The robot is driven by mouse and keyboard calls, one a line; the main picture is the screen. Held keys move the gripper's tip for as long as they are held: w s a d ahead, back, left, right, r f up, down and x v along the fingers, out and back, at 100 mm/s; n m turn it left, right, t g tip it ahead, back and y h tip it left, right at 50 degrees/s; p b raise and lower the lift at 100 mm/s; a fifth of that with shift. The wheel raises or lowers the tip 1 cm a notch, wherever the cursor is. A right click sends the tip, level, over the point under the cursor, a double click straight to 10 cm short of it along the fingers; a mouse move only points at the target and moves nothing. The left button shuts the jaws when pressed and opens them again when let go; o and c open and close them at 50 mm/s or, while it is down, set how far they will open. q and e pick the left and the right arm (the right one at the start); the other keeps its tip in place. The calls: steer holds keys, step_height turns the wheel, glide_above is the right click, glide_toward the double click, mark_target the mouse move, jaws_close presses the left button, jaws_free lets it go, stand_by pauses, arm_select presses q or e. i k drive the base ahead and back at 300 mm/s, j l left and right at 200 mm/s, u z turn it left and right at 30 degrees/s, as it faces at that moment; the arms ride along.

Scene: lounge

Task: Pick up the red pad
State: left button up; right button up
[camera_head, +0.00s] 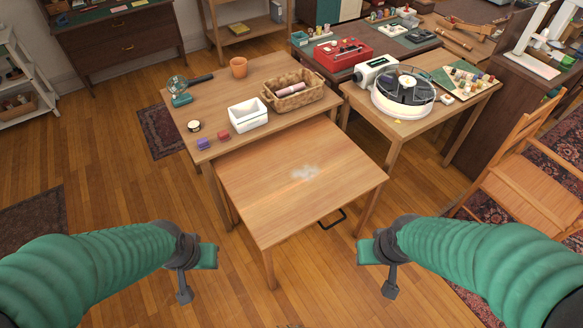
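A small red block-like piece (223,136), which looks like the red pad, lies near the front edge of the left wooden table (222,90). It is beside a purple piece (203,144) and left of a white tray (248,115). My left gripper (195,272) hangs at the lower left, over the floor, well in front of the tables and apart from the red piece. My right gripper (380,271) hangs at the lower right, also away from everything. I see nothing held in either gripper. Their finger opening cannot be made out from this angle.
A bare lower wooden surface with a handle (333,219) juts toward me, with a pale smudge (305,173) on it. A wooden chair (530,180) is at right.

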mark_target(223, 136)
steer(key=i+j+z, duration=0.15)
steer(key=j, duration=0.45)
steer(key=j+z, duration=0.15)
steer(key=j, duration=0.4)
steer(key=i+j+z, duration=0.2)
steer(key=j, duration=0.15)
steer(key=i+j+z, duration=0.15)
steer(key=j, duration=0.2)
steer(key=i+j+z, duration=0.2)
steer(key=j, duration=0.15)
steer(key=j+z, duration=0.2)
steer(key=j, duration=0.2)
steer(key=i+j+z, duration=0.15)
steer(key=j, duration=0.25)
steer(key=i+j+z, duration=0.15)
steer(key=i+j, duration=0.15)
